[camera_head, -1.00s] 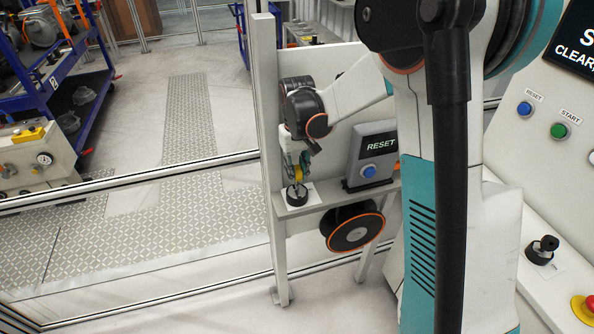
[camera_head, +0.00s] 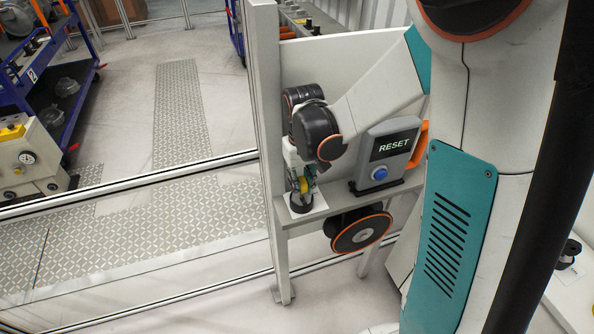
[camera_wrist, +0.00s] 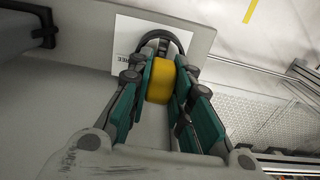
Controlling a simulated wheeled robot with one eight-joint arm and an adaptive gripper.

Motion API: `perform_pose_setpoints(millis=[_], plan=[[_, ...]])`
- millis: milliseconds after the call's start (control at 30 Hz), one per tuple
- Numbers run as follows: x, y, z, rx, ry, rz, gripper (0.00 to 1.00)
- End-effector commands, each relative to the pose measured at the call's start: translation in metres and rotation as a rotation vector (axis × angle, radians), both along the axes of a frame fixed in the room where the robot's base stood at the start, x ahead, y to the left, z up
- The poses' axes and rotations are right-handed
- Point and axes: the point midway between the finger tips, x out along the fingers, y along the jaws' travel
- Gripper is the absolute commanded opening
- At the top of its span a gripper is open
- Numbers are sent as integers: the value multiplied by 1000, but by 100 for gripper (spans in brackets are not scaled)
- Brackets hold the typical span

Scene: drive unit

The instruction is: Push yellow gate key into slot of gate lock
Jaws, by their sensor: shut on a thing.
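The yellow gate key (camera_wrist: 161,81) is held between the green-padded fingers of my gripper (camera_wrist: 162,78) in the wrist view. In the head view my gripper (camera_head: 302,183) points down, with a bit of the yellow key (camera_head: 303,184) showing between its fingers. Right below it is the gate lock, a round black housing (camera_head: 301,203) on a white plate at the left end of the shelf. In the wrist view the black lock ring (camera_wrist: 176,38) curves around the far end of the key. The slot is hidden, so I cannot tell how deep the key sits.
A grey RESET box (camera_head: 388,155) with a blue button stands on the shelf (camera_head: 345,205) close to the right of my gripper. A white post (camera_head: 268,140) rises just to the left.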

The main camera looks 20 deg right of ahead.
Motion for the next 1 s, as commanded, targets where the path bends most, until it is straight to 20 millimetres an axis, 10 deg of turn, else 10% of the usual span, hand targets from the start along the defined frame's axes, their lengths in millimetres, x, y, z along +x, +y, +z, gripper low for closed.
perform_pose_setpoints(millis=[1000], plan=[[2, 0, -14, 0, -5, 0, 0]])
